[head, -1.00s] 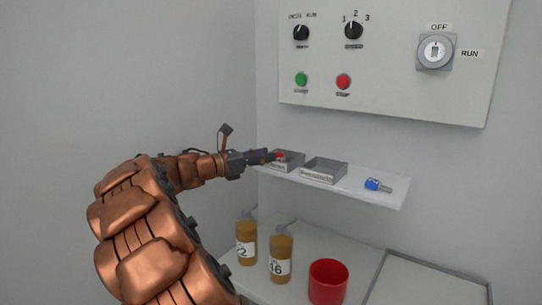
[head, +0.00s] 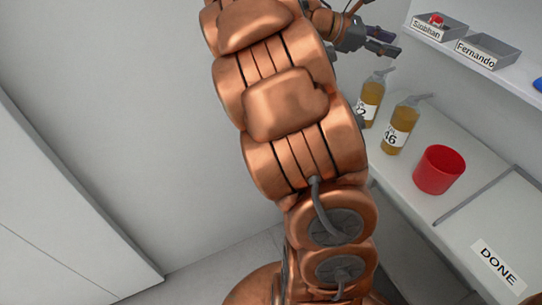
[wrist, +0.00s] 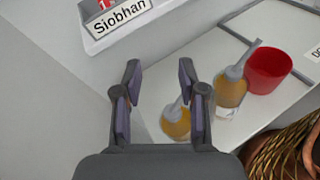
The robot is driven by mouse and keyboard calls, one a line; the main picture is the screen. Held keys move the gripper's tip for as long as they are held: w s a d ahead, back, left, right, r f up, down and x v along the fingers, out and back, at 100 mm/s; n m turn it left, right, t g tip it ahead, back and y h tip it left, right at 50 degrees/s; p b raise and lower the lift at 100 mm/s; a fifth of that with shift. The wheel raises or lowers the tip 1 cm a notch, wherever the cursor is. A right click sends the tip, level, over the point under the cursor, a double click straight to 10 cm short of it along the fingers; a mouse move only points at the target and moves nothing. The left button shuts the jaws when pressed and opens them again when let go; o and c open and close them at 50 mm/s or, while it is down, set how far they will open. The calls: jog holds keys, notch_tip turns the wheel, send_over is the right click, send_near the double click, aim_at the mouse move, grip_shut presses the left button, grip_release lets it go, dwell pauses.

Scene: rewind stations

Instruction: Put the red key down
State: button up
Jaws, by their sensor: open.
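The red key (head: 437,19) lies in the grey tray labelled Siobhan (head: 428,32) on the wall shelf, at the top right of the head view. In the wrist view a bit of the red key (wrist: 105,4) shows at the top edge, inside the Siobhan tray (wrist: 121,20); the rest is cut off. My gripper (head: 385,42) is left of and below the tray, apart from it. In the wrist view my gripper (wrist: 158,78) has its fingers spread with nothing between them.
The Fernando tray (head: 478,50) beside it looks empty. A blue item (head: 539,84) is on the shelf, cut off at the frame edge. Below stand two amber bottles (head: 398,128) (head: 371,98), a red cup (head: 439,170) and a surface marked DONE (head: 497,267).

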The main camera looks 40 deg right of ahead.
jog(key=s+a+f+m+t+y, duration=0.2)
jog(key=a+f, duration=0.4)
jog(key=a, duration=0.8)
jog(key=s+a+f+m+t+y, duration=0.2)
jog(key=s+a+f+y, duration=0.3)
jog(key=a, duration=1)
jog(key=s+a+f+m+t+y, duration=0.1)
jog(key=s+a+f+m+y, duration=0.3)
jog(key=a+f, duration=0.5)
jog(key=a+y, duration=0.1)
jog(key=a, duration=0.5)
jog(key=shift+s+t, duration=0.15)
jog(key=shift+t, duration=0.25)
jog(key=shift+f, duration=0.1)
notch_tip(320, 180, up, 17)
jog(key=w+t+p, duration=0.1)
jog(key=p, duration=1.4)
jog(key=shift+w+f, duration=0.1)
